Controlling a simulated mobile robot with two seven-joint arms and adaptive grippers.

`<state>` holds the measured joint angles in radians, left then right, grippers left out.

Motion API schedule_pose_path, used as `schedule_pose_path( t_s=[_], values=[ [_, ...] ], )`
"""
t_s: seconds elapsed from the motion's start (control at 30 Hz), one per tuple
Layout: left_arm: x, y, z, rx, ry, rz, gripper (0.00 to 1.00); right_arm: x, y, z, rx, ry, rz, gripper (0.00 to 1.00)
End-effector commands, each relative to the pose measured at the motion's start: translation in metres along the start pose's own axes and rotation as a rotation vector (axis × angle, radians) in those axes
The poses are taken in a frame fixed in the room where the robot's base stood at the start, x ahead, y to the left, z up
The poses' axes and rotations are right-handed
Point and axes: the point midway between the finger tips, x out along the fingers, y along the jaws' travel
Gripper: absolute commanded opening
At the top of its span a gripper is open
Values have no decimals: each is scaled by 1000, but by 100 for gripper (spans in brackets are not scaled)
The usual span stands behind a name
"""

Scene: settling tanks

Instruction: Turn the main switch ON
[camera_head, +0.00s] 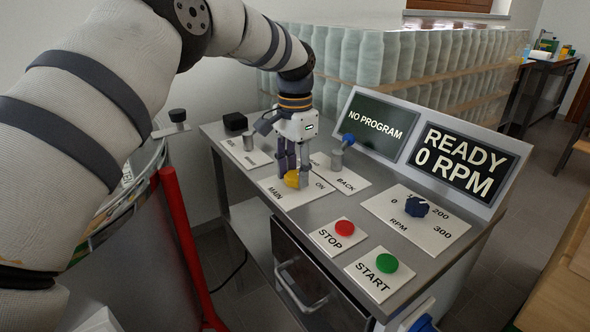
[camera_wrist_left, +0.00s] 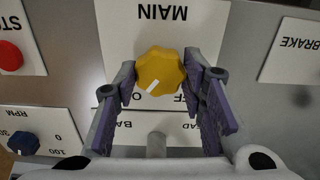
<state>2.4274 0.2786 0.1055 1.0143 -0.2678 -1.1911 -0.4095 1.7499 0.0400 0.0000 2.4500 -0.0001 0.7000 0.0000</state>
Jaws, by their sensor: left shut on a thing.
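The main switch is a yellow knob (camera_head: 293,179) on a white plate marked MAIN (camera_head: 270,187) on the console. It also shows in the left wrist view (camera_wrist_left: 160,70), where its white pointer slants to the lower left, to the side of the partly hidden ON label. The OFF label is partly hidden on the other side. My left gripper (camera_head: 291,176) comes down from above, its fingers on either side of the knob and shut on it; it also shows in the left wrist view (camera_wrist_left: 163,84). My right gripper is not in view.
A blue-tipped lever (camera_head: 348,141) stands close right of my left gripper, and a black-tipped lever (camera_head: 236,123) to its left. The red STOP button (camera_head: 345,228), green START button (camera_head: 387,263) and blue RPM dial (camera_head: 416,207) are nearer. The display (camera_head: 463,160) reads READY 0 RPM.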

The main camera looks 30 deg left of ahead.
Motion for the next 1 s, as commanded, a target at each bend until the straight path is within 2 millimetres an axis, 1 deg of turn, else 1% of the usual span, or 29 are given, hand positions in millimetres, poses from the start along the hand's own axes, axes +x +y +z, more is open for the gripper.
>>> schedule_pose_path(
  t_s=[0.1, 0.13, 0.17, 0.2, 0.47, 0.57, 0.67, 0.8, 0.9, 1.0],
  values=[
    [0, 0, 0, 2, 0, 0, 9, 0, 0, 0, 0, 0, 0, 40],
    [0, 0, 0, 2, 0, 0, 42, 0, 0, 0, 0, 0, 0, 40],
    [0, 0, 0, 2, 0, 0, 48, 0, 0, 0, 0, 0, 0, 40],
    [0, 0, 0, 2, 0, 0, 57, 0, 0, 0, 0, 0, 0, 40],
    [0, 0, 0, 0, 0, 0, 57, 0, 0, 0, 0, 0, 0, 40],
    [-7, 0, -1, 0, 2, -1, 57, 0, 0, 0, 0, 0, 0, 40],
    [-28, 0, -1, 0, 5, -3, 57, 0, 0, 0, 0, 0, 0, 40],
    [-68, 0, -1, 0, 5, -4, 57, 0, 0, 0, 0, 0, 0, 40],
    [-92, 0, -1, 1, 4, -2, 57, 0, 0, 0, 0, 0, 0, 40],
    [-108, 0, -1, 0, 2, -2, 57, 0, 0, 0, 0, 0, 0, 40]
  ],
)
